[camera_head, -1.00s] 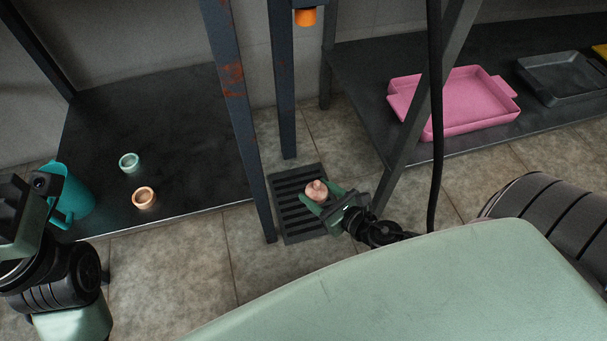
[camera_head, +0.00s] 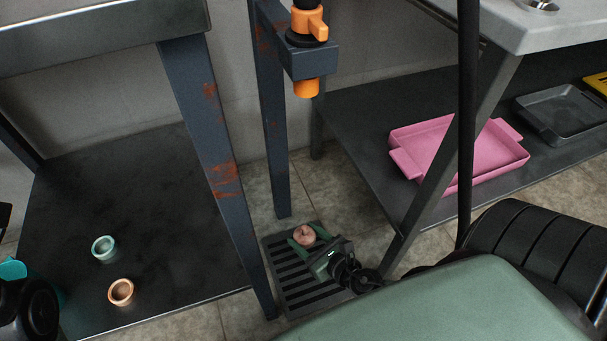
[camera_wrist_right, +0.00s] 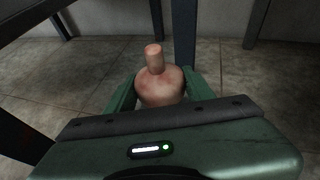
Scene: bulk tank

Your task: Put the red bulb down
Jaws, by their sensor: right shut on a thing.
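The bulb (camera_head: 305,236) is a small, dull pinkish-red round thing. In the right wrist view the bulb (camera_wrist_right: 160,86) has a short neck pointing up. My right gripper (camera_head: 306,239) is shut on it, with a green finger on each side, and is over the slatted dark floor grate (camera_head: 296,288) in the head view. I cannot tell how far above the grate the bulb is. At the left edge of the head view, a dark part of my left arm shows; its gripper fingers are not visible.
An orange valve (camera_head: 308,27) hangs on a rusty dark stand above the grate. A pink tray (camera_head: 463,160) and a dark tray (camera_head: 565,113) lie on the right shelf. A green cup (camera_head: 104,249) and an orange cup (camera_head: 121,292) stand on the left shelf, near a teal jug (camera_head: 12,268).

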